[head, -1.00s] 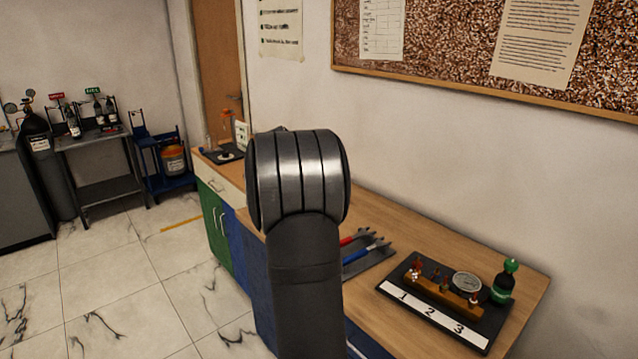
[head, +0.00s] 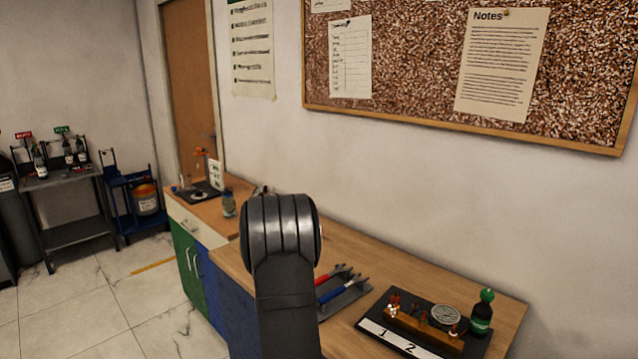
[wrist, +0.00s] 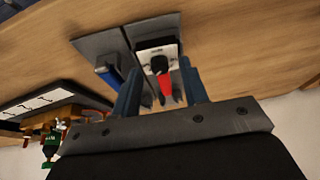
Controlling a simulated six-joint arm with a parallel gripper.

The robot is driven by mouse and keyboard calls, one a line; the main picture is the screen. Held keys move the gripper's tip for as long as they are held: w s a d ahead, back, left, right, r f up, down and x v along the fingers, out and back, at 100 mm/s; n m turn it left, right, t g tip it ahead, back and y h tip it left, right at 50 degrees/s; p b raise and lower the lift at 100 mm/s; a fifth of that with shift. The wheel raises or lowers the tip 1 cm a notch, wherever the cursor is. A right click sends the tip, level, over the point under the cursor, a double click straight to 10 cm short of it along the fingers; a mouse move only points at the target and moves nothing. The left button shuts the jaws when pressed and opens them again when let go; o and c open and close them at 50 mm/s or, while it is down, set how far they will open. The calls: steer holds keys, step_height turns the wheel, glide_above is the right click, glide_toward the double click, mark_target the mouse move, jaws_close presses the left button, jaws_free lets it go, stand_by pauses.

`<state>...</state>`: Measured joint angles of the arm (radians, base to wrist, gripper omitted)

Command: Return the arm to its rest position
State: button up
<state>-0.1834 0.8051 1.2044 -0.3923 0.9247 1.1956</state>
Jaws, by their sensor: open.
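My gripper (wrist: 162,82) shows in the wrist view with its two blue-grey fingers apart. A red-handled tool (wrist: 163,88) shows between the fingers in that view; no contact with them is clear. A blue-handled tool (wrist: 112,76) lies to its left, by a grey tray (wrist: 92,44). In the head view my arm (head: 282,290) rises in the foreground and hides my gripper. The red tool (head: 328,277) and the blue tool (head: 345,290) lie on the tray, right of my arm.
On the wooden bench (head: 400,272) are a gauge rig (head: 445,318) on a black numbered board and a green-capped bottle (head: 481,318). A small bottle (head: 228,204) stands farther back. A corkboard wall (head: 410,70) is behind; open floor lies left.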

steer(key=shift+f, duration=0.25)
